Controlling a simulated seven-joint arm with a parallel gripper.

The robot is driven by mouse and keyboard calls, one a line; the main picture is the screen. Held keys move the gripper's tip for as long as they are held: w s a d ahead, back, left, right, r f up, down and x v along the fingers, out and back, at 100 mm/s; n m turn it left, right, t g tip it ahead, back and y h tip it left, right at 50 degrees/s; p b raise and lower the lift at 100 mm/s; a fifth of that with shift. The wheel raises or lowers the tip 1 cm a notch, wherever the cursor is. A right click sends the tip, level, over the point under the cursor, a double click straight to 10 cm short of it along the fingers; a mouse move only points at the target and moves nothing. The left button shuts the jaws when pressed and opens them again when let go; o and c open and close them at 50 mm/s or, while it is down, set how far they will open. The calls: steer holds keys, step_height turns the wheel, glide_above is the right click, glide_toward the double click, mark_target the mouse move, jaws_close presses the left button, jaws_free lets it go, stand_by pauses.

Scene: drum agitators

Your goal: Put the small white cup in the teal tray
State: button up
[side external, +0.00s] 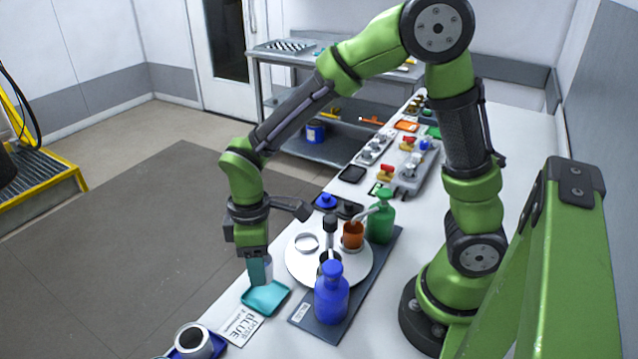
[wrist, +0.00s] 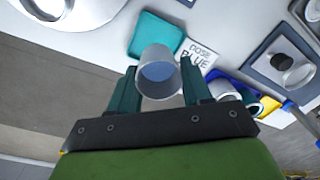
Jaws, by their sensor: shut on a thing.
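The small white cup (wrist: 158,73) is between the two teal fingers of my gripper (wrist: 160,88) in the wrist view, with blue showing inside it. My gripper is shut on it. In the side view my gripper (side external: 260,272) points down with the cup (side external: 268,268) partly hidden behind a finger. The teal tray (side external: 265,298) lies flat on the table just below and in front of the gripper. It also shows in the wrist view (wrist: 150,33), beyond the cup and partly covered by it. I cannot tell whether the cup touches the tray.
A label card reading "BLUE" (side external: 240,326) lies beside the tray. A blue tray with a metal cup (side external: 194,342) is at the near edge.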

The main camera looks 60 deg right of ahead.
steer(key=shift+f, duration=2.2)
steer(key=shift+f, duration=0.4)
stand_by(0.3)
steer(key=o, duration=1.1)
steer(key=shift+o, duration=0.2)
steer(key=shift+o, duration=1.4)
steer(key=shift+r, duration=0.15)
steer(key=shift+r, duration=3.65)
